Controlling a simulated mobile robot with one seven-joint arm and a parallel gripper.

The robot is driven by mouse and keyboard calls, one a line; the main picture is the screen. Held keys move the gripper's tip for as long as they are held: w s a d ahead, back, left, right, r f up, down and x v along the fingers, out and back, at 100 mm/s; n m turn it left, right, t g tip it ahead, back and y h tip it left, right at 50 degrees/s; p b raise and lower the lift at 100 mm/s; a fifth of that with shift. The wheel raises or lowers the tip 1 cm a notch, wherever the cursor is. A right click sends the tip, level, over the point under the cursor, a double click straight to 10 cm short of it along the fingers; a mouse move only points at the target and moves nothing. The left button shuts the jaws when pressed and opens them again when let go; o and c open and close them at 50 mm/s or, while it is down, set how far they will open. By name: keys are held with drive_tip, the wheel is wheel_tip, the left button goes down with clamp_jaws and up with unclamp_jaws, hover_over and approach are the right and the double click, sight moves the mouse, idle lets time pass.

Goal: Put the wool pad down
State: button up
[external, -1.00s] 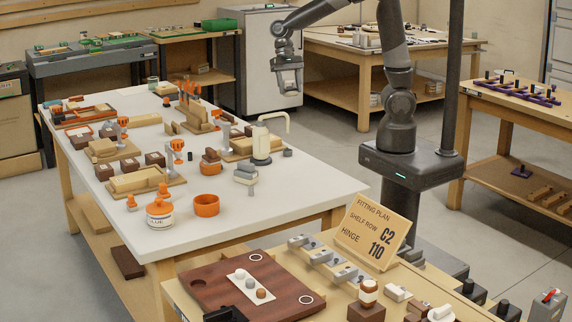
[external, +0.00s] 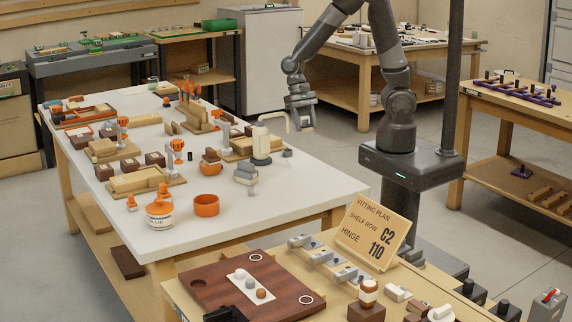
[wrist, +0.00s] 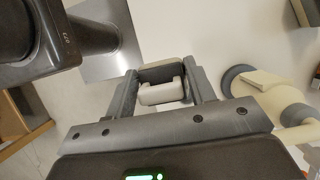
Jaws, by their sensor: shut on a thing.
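My gripper (external: 300,112) is shut on a small pale grey block, which I take to be the wool pad (wrist: 161,92). In the wrist view the block sits between the two fingers (wrist: 163,88), with a darker grey part behind its light front. Its underside is hidden. In the external view the gripper hangs above the right side of the white bench (external: 310,188), near the cream curved-arm tool (external: 262,143), and the pad is too small there to make out clearly.
Fixtures crowd the bench's left and middle. The bench's front right is clear. A wooden bench with a brown board (external: 215,280) stands in front.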

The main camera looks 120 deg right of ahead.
drive_tip(key=w+a+f, duration=0.4)
drive_tip(key=a, duration=0.1)
drive_tip(key=w+a+f, duration=0.2)
drive_tip(key=w+a, duration=0.1)
drive_tip(key=shift+f, duration=0.15)
drive_tip(key=shift+w+f, duration=0.1)
drive_tip(key=shift+f, duration=1.95)
drive_tip(key=shift+f, duration=0.1)
drive_tip(key=o, duration=1)
drive_tip(key=shift+c, duration=0.2)
